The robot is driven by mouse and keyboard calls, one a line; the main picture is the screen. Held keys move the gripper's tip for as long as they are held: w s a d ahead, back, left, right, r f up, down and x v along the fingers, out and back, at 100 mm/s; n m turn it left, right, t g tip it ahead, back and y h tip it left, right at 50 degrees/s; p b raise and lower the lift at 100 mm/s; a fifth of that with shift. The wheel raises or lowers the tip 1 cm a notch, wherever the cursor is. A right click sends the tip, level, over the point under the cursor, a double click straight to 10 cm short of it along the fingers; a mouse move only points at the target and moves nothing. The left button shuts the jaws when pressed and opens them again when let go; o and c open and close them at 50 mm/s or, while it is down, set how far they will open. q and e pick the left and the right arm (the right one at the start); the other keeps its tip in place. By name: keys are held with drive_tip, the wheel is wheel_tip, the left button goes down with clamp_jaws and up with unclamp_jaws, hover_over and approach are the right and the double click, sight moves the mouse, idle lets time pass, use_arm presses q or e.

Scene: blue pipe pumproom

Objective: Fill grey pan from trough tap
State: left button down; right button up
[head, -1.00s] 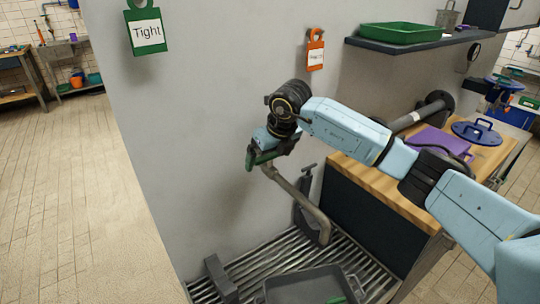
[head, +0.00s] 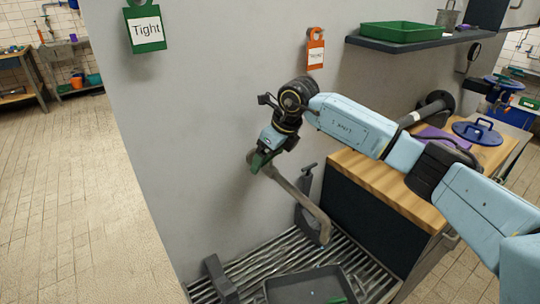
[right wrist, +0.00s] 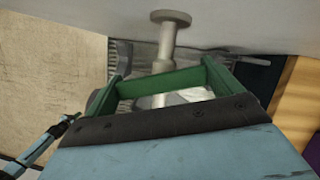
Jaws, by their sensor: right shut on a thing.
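The tap's grey pipe (head: 300,196) comes out from the wall and bends down at its free end (head: 325,235). My right gripper (head: 262,158), with green fingers, is at the pipe's wall end. It is shut on what looks like the tap's handle; the right wrist view shows a green bar (right wrist: 160,84) across between the fingers, with the pipe (right wrist: 166,55) behind. The grey pan (head: 305,289) sits on the slatted trough, below the spout end, its lower part cut off. No water stream is clearly visible. A blue arm with a green tip (right wrist: 62,127), apparently my left gripper, shows small in the right wrist view.
A wooden-topped counter (head: 375,185) stands right of the trough, with a blue lid (head: 478,132) on it. A shelf above holds a green tray (head: 400,32). Floor at left is clear.

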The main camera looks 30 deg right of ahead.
drive_tip(key=o, duration=0.7)
drive_tip(key=shift+r, duration=0.1)
drive_tip(key=v, duration=1.3)
drive_tip(key=shift+s, duration=0.2)
drive_tip(key=shift+d+r, duration=0.1)
